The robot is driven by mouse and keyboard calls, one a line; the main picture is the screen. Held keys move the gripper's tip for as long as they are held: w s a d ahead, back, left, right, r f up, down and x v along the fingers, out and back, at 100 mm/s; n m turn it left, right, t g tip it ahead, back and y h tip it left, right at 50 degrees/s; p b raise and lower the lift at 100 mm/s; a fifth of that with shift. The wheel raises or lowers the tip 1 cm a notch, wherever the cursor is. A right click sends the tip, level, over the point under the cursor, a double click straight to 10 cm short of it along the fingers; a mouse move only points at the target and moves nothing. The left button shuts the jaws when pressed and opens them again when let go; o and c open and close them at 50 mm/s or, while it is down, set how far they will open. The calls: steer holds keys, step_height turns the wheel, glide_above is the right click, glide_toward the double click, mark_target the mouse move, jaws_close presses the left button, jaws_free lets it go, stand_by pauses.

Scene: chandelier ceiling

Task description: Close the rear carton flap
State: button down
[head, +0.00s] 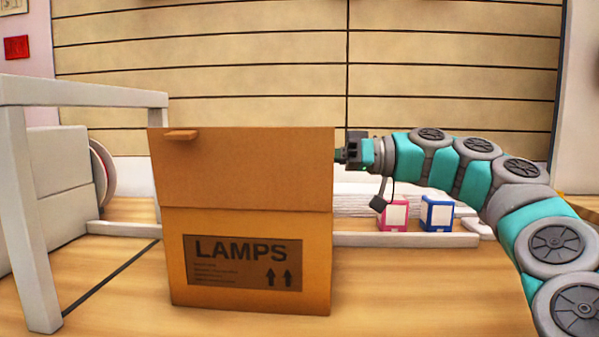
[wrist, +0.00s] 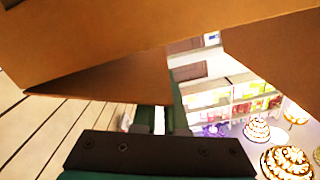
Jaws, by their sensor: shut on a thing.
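A brown carton (head: 247,255) labelled LAMPS stands on the wooden floor, its front towards me. A broad front flap (head: 240,175) stands up above the label, with a small tab (head: 181,135) near its top left. It hides the carton's opening and the rear flap in the head view. My gripper (head: 347,153) is at the carton's upper right edge, its tips partly hidden behind the cardboard. In the wrist view brown cardboard (wrist: 130,35) spans the top, close above my dark gripper part (wrist: 155,153). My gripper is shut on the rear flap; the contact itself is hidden.
A pink box (head: 392,214) and a blue box (head: 437,213) stand right of the carton, by a low white rail (head: 410,240). A pale frame (head: 30,220) stands at the left. The floor in front is clear.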

steer(key=shift+s+f+n+b, duration=0.3)
steer(key=shift+f+n+b, duration=0.3)
steer(key=shift+f+b, duration=0.4)
steer(key=shift+s+f+b, duration=0.25)
steer(key=shift+f+b, duration=0.05)
steer(key=shift+b, duration=0.4)
steer(key=c, duration=1)
jaws_free()
steer(key=shift+r, duration=0.1)
steer(key=shift+o, duration=0.2)
